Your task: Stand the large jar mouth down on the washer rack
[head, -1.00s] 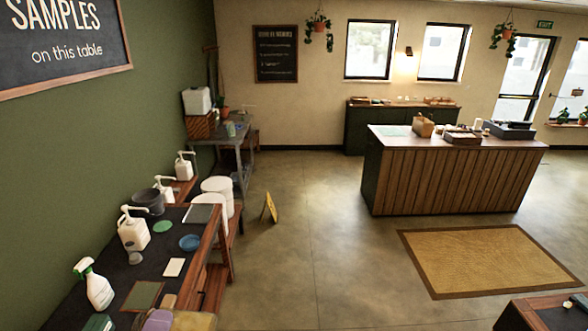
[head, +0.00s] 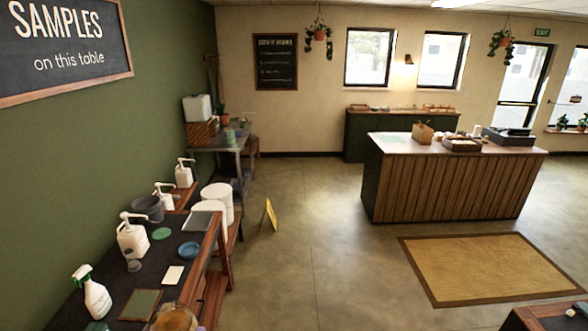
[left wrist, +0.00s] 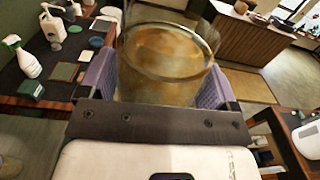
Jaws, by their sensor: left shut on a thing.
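A large clear glass jar (left wrist: 160,50) with an amber tint fills the top middle of the left wrist view. My left gripper (left wrist: 160,76) is shut on it, with a purple pad on each side. A wide round clear edge shows at its far end; I cannot tell for sure whether this is the mouth. In the head view only the top of the jar (head: 175,318) shows at the bottom edge. I cannot make out a washer rack. My right gripper is not in view.
The dark side table (head: 150,265) holds a spray bottle (head: 92,297), pump bottles (head: 132,238), a blue dish (head: 189,250) and a white card (head: 173,275). White buckets (head: 216,205) stand beside it. Another table (head: 548,318) shows at bottom right.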

